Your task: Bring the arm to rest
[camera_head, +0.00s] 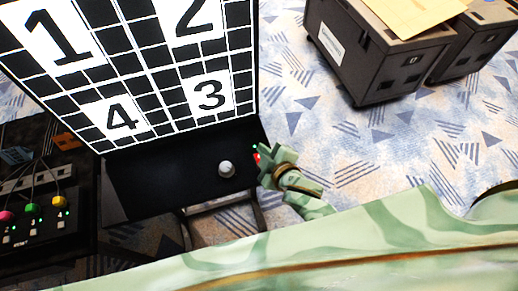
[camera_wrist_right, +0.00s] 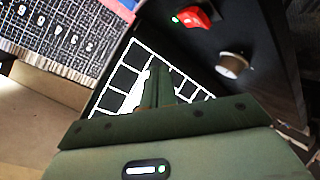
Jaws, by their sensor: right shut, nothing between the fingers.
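My right gripper (camera_head: 268,157) is beside the right edge of the black panel (camera_head: 160,178) under the video wall. In the right wrist view its two green fingers (camera_wrist_right: 158,84) are together, with nothing between them. A red switch (camera_wrist_right: 198,14) with a green light beside it shows at the top of that view, apart from the fingers. A silver round knob (camera_wrist_right: 232,64) is to the right of the fingers. In the head view the knob (camera_head: 227,168) is on the black panel, left of my gripper. My left gripper is not in view.
The video wall (camera_head: 150,58) shows a white grid with numbers 1 to 4. A console (camera_head: 35,228) with coloured knobs and cables is at the left. Dark cases (camera_head: 375,62), one with a yellow folder (camera_head: 415,12) on it, stand at upper right. Patterned carpet (camera_head: 350,150) lies open between.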

